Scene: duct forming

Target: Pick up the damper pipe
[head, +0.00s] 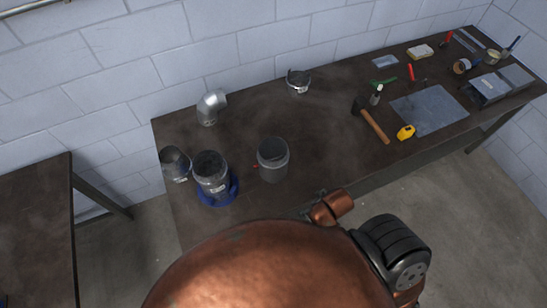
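A grey cylindrical pipe (272,160) with a small red part low on its left side stands upright on the dark workbench (325,150); it looks like the damper pipe. To its left, another grey pipe piece (211,173) stands in a blue ring (218,196). A copper-coloured part of my arm reaches toward the bench's front edge, to the right of and nearer than the damper pipe. Small dark parts at its end may belong to my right gripper, but its fingers are not clear. Nothing of mine touches the damper pipe. My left gripper is not in view.
A grey open duct piece (175,164), a silver elbow (211,106) and a short collar (298,81) stand around the pipes. A hammer (373,124), yellow tape measure (405,132), grey mat (430,109) and small tools lie at right. The bench centre is clear.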

